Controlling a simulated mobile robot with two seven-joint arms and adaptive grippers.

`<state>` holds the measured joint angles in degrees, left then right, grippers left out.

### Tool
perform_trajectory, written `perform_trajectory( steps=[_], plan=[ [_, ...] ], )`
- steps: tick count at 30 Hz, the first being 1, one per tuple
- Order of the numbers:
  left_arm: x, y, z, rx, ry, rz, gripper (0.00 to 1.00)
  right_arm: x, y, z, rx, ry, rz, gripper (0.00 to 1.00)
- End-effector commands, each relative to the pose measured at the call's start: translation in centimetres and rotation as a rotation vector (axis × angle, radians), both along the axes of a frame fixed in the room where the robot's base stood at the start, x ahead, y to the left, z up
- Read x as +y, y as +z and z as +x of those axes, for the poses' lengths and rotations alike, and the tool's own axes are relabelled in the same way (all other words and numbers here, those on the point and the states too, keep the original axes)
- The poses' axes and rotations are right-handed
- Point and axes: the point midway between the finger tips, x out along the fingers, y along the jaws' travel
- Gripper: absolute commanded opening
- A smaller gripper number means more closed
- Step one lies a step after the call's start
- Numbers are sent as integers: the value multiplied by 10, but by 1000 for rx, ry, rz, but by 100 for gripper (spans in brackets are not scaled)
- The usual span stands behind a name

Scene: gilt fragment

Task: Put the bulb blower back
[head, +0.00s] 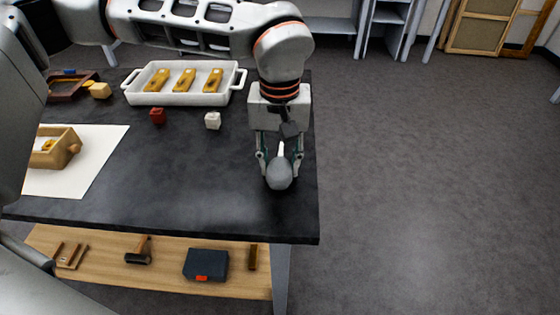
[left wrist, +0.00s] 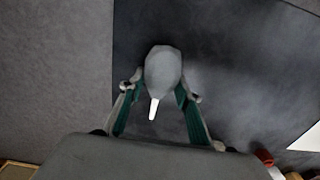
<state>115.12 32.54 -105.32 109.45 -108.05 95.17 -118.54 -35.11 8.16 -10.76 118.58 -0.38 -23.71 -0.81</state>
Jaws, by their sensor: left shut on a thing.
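The bulb blower (head: 279,174) is a grey bulb with a white nozzle. My left gripper (head: 279,160) points down near the right end of the dark table (head: 200,205) and is shut on the bulb blower. In the left wrist view the bulb (left wrist: 163,70) sits between the two green-padded fingers (left wrist: 160,92), with its nozzle pointing back toward the palm. I cannot tell whether the bulb touches the tabletop. My right gripper is not in view.
A white tray (head: 136,97) with several yellow-brown pieces stands at the back. A wooden box (head: 62,150) sits on white paper (head: 100,160) at the left. A lower shelf (head: 170,265) holds tools.

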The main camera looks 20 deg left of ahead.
Motion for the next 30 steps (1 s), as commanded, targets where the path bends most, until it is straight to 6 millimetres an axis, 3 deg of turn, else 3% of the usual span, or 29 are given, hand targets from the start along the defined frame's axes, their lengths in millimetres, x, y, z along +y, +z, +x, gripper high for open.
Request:
perform_trajectory(
  steps=[4, 5, 6, 7, 20, 30],
  plan=[
    [0, -3, 0, 1, 0, 1, 8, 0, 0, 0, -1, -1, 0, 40],
    [0, -3, 0, 1, 1, 1, 36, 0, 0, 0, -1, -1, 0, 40],
    [0, -3, 0, 1, 0, 1, 46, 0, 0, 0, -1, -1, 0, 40],
    [0, -3, 0, 1, 0, 1, 50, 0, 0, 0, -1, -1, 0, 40],
    [0, 4, 1, -2, 0, 0, 50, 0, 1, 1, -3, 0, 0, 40],
    [0, 69, 1, -7, 1, 0, 50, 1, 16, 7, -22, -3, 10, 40]
  ],
)
